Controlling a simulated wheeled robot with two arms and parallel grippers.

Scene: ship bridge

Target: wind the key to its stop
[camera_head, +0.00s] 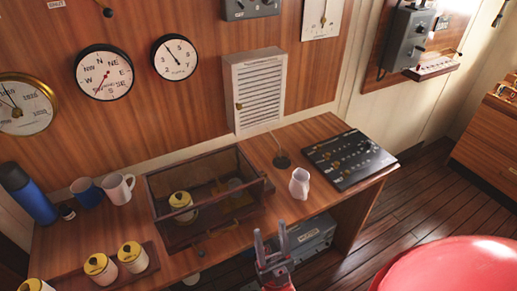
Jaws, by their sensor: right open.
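My right gripper (271,242) rises from the bottom centre, its two grey fingers apart, with nothing between them. It is in front of the desk's front edge (345,205). I cannot make out a key for certain. A small brown piece (268,185) sticks out at the right end of a dark wooden case with clear sides (165,212); its shape is unclear. Inside the case stands a yellow-topped pot (181,203) with a dark mark on top. My left gripper is not in view.
A white jug-like cup (299,184), a black switch panel (348,158) and a small black round base (282,161) are right of the case. Mugs (119,188), a blue flask (28,196) and yellow-topped pots (132,257) are left. A grey box (308,242) is under the desk.

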